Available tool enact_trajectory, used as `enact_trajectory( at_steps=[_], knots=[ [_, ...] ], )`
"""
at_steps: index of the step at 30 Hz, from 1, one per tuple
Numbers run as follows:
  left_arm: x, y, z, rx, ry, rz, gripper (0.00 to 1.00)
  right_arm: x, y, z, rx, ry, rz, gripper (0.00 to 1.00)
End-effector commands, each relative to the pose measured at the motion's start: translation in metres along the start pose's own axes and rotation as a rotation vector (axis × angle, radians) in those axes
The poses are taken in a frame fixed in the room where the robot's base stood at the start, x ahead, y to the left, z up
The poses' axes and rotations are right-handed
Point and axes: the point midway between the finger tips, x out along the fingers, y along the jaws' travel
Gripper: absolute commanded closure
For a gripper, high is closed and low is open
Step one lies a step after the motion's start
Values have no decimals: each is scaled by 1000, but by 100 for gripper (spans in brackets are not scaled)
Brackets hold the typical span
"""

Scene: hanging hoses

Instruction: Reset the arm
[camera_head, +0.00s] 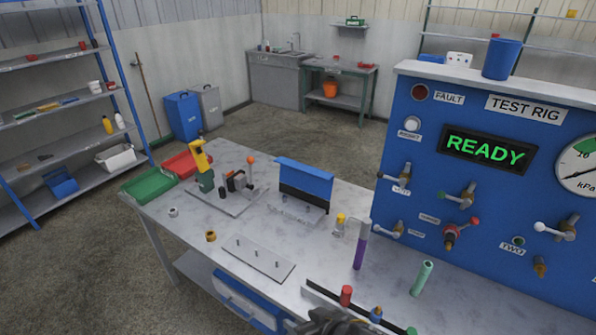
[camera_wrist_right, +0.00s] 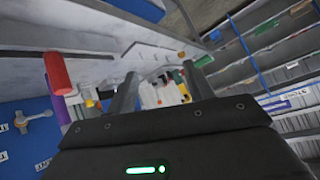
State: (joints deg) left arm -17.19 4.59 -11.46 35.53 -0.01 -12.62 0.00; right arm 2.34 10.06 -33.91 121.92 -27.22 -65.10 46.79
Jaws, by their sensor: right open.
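My right gripper (camera_head: 335,322) shows only in part at the bottom edge of the head view, by the near edge of the workbench (camera_head: 318,262). In the right wrist view, the two dark fingers of this gripper (camera_wrist_right: 160,82) stand apart with nothing held between them. The bench and a red cylinder (camera_wrist_right: 58,73) show beyond and to the left of the fingers. My left gripper is in neither view.
The blue test rig (camera_head: 462,150) reads READY at the bench's right side. A green tray (camera_head: 149,185) is at the left end.

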Motion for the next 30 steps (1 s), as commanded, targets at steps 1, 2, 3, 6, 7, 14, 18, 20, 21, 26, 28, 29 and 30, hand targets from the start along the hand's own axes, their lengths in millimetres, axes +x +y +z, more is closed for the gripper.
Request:
enact_trajectory(
  at_steps=[1, 2, 3, 6, 7, 14, 18, 20, 21, 26, 28, 29, 30],
  knots=[
    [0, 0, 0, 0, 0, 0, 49, -16, 20, 22, 35, -33, 67, 48],
    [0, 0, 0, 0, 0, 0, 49, -27, 34, 33, 46, -55, 109, 48],
    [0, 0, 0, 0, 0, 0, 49, -40, 50, 49, 58, -89, 159, 48],
    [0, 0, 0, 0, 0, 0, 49, -70, 80, 84, 79, -174, 250, 48],
    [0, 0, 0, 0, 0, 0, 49, -79, 86, 93, 84, -198, 270, 48],
    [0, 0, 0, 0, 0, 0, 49, -134, 117, 152, 110, -359, 367, 48],
    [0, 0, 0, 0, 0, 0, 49, -166, 127, 182, 123, -447, 401, 48],
    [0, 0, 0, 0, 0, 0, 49, -180, 130, 193, 128, -484, 413, 48],
    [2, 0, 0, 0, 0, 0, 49, -182, 132, 202, 129, -504, 416, 48],
    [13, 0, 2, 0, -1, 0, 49, -136, 149, 232, 129, -516, 409, 48],
    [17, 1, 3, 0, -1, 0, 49, -119, 155, 247, 130, -523, 407, 48],
    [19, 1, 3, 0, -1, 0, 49, -112, 158, 254, 131, -526, 406, 48],
    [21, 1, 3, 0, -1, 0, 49, -101, 162, 264, 131, -532, 405, 48]
  ],
)
